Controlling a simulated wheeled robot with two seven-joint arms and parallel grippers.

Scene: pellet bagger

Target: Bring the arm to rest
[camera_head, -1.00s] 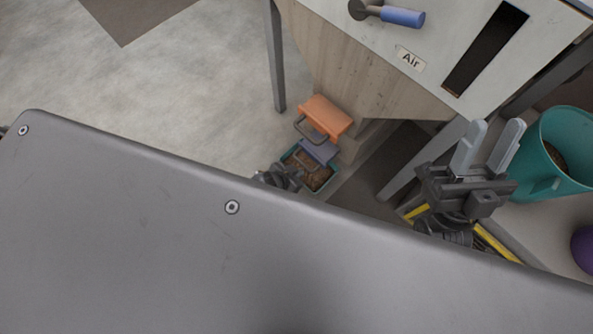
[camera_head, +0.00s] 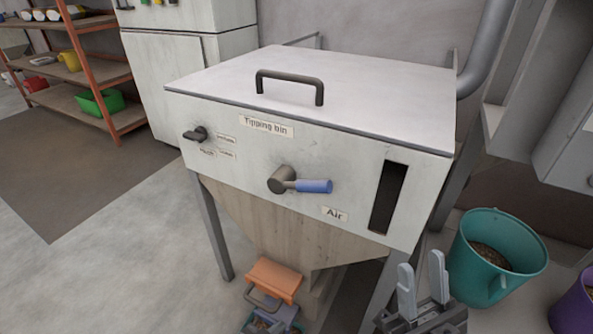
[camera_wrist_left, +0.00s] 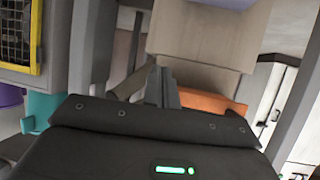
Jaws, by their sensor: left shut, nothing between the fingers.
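My left gripper (camera_wrist_left: 162,82) shows in the left wrist view with its two grey fingers together and nothing between them. An orange part (camera_wrist_left: 212,104) lies beyond the fingertips there. In the head view I cannot make out the left gripper clearly at the bottom edge. My right gripper (camera_head: 421,285) is at the bottom right of the head view. Its two pale fingers point up and stand apart, empty. It appears just left of the teal bucket (camera_head: 468,270), in front of the bin's leg.
The tipping bin (camera_head: 240,165) has a closed lid with a black handle (camera_head: 290,77) and a blue-gripped lever (camera_head: 312,186). Below it are an orange handled part (camera_head: 272,277) and a small pellet tray. A purple bucket (camera_head: 575,305) stands right. Floor (camera_head: 130,270) at left is clear.

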